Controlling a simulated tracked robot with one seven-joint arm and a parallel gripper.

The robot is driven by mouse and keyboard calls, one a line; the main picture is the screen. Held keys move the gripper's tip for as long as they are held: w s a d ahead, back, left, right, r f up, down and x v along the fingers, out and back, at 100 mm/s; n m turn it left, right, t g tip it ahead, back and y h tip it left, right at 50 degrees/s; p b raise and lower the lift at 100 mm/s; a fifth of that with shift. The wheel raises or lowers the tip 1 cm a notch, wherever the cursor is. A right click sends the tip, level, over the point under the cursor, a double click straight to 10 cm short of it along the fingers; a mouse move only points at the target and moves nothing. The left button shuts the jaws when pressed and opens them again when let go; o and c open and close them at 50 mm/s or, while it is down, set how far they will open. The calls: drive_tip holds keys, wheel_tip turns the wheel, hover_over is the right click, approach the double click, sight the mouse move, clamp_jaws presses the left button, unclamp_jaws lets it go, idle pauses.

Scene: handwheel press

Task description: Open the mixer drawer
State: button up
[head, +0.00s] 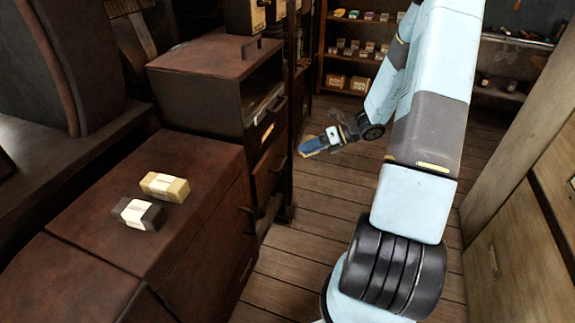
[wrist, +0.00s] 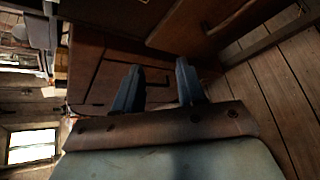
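A dark brown cabinet (head: 195,95) stands left of centre in the head view. It has an open upper compartment and drawer fronts (head: 268,165) with dark handles below. I cannot tell which front is the mixer drawer. My gripper (head: 308,147) is in front of these fronts, to their right, apart from them in the head view. In the wrist view my gripper (wrist: 157,76) has two blue fingers spread apart with nothing held. A brown panel (wrist: 103,82) lies beyond the fingers, with a dark handle-like shape between them. Whether a finger touches it cannot be told.
A low brown cabinet (head: 75,235) at the left carries a yellow box (head: 165,186) and a grey-white box (head: 138,213). Pale wooden furniture (head: 520,250) bounds the right side. Shelves (head: 350,50) with small goods stand at the back. Plank floor (head: 300,240) is clear between.

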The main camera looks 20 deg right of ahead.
drive_tip(key=w+d+f+m+t, duration=0.1)
drive_tip(key=d+f+m+t, duration=0.2)
drive_tip(key=f+m, duration=0.3)
drive_tip(key=w+d+f+m+t, duration=0.1)
drive_tip(key=d+f+m+t, duration=0.2)
drive_tip(key=f+m, duration=0.35)
drive_tip(key=x, duration=1.4)
drive_tip(key=shift+n, duration=0.35)
drive_tip(key=shift+s, duration=0.1)
clamp_jaws()
